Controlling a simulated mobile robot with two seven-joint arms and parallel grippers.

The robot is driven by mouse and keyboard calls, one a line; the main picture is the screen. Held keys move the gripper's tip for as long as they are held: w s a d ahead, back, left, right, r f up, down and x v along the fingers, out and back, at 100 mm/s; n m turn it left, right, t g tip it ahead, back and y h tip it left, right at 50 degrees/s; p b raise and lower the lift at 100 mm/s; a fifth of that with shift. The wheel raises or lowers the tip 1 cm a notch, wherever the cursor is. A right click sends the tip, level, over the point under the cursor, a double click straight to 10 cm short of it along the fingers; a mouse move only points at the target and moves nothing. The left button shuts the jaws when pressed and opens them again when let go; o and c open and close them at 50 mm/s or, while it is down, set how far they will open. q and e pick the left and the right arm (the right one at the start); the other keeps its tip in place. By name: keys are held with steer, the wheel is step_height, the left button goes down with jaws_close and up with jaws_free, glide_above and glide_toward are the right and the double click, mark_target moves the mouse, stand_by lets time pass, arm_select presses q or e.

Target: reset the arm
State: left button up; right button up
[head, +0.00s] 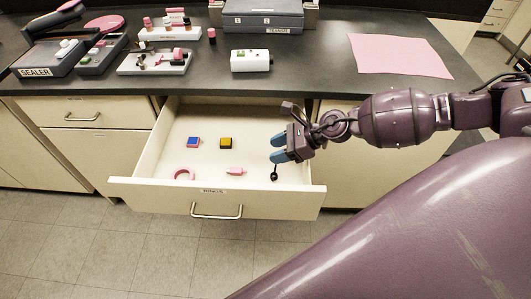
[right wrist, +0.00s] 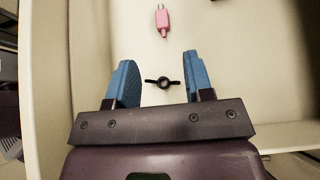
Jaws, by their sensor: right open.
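My right gripper (head: 276,149) reaches in from the right over the right part of the open drawer (head: 317,189). Its two blue fingers are apart with nothing held between them; they also show in the right wrist view (right wrist: 160,75). A small black ring-like piece with short side tabs (right wrist: 162,84) lies on the drawer floor, seen between the fingers. In the head view this black piece (head: 274,173) is just below the fingertips. My left gripper is not in view.
The drawer also holds a blue block (head: 193,142), a yellow block (head: 226,143), a pink ring (head: 184,174) and a pink piece (head: 235,171). The dark counter (head: 310,75) behind carries a sealer (head: 45,62), a white box (head: 251,61) and a pink sheet (head: 400,55).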

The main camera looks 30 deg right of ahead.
steer(key=shift+s+d+r, duration=0.2)
steer(key=shift+d+r, duration=0.1)
stand_by(0.4)
